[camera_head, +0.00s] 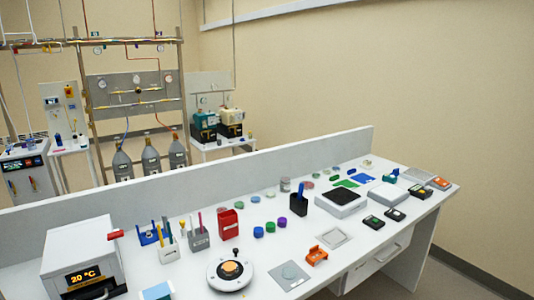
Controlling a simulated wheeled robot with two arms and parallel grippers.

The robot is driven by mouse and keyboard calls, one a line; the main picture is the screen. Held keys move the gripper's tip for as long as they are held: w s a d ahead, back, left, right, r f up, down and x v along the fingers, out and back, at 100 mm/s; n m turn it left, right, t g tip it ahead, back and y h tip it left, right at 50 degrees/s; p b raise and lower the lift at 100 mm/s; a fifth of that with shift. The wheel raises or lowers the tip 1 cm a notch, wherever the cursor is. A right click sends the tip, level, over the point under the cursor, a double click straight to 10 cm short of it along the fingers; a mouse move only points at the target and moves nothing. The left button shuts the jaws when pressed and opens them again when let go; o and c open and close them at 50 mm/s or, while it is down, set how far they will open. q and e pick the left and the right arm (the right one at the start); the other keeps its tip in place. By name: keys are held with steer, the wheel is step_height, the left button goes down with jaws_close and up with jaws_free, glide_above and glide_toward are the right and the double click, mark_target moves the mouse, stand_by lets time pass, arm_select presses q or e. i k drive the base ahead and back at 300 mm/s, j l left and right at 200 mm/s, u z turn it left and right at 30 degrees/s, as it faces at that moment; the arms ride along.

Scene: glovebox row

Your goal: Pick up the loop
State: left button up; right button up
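I cannot single out the loop at this size. Thin upright sticks stand in a grey holder (199,240) and in a pale holder (169,254) on the left half of the white bench (205,284). A blue rack (149,236) stands beside them. A dark block (299,206) with a thin blue piece rising from it stands near the middle. Neither of my grippers shows in the head view.
An oven-like box (83,252) reading 20 °C stands at the left. A red holder (228,224), a round device (230,270), an orange piece (317,255), small coloured lids and flat scales (341,199) crowd the bench. A low wall (200,182) runs behind.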

mark_target(159, 229)
steer(key=i+l, duration=0.15)
steer(key=l, duration=0.25)
steer(key=i+l, duration=0.2)
steer(key=l, duration=0.15)
steer(key=i+u, duration=0.2)
steer(key=u, duration=1.4)
steer(key=i+l, duration=0.1)
steer(key=i, duration=0.25)
steer(key=j+u, duration=0.05)
